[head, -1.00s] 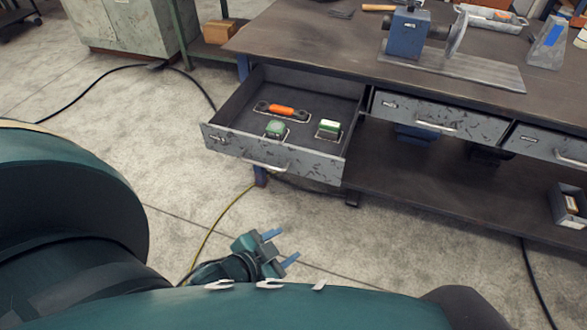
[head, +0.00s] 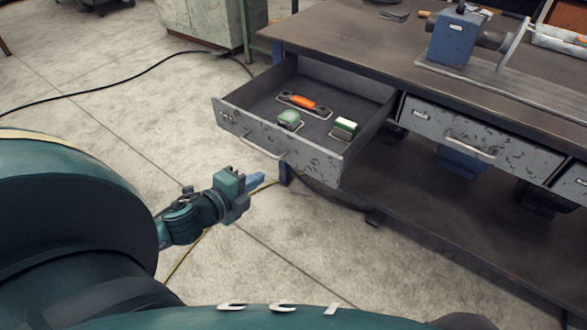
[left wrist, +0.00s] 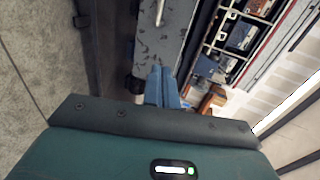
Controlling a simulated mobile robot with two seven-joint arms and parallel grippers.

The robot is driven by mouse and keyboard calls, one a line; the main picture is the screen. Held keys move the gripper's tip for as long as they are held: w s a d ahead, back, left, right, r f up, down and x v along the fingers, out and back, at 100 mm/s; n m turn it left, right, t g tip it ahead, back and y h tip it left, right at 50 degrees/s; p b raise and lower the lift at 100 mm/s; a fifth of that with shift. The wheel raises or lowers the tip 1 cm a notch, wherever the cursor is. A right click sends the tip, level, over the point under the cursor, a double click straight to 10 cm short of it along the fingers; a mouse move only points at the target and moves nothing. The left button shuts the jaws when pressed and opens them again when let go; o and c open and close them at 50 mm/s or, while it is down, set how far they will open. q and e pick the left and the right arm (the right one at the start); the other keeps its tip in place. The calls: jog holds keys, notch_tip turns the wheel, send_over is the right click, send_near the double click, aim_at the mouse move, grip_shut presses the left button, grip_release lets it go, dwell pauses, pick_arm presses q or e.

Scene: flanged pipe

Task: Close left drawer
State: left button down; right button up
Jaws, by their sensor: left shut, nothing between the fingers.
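The left drawer (head: 283,141) is pulled out from under the workbench, with its inside showing. Its scratched grey front has a bar handle (head: 258,149). In it lie an orange-handled tool (head: 303,102), a green item (head: 289,118) and a green-and-white item (head: 345,126). My left gripper (head: 256,181) is shut and empty, below and in front of the drawer front in the picture, apart from it. In the left wrist view, its blue fingers (left wrist: 161,86) are together, with a scratched grey front (left wrist: 163,42) beyond them. My right gripper is not in view.
The workbench top (head: 345,38) carries a blue vise-like machine (head: 453,38). A shut middle drawer (head: 465,135) is right of the open one. A black cable (head: 110,80) and a yellow cable (head: 185,258) lie on the floor.

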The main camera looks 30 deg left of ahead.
pick_arm(q)
jog(key=f, duration=0.1)
jog(key=b, duration=0.1)
send_near(298, 155)
jog(key=x, duration=0.5)
jog(key=shift+s+a+f, duration=0.1)
jog(key=shift+f, duration=0.1)
jog(key=shift+w+f, duration=0.1)
jog(key=shift+w, duration=0.6)
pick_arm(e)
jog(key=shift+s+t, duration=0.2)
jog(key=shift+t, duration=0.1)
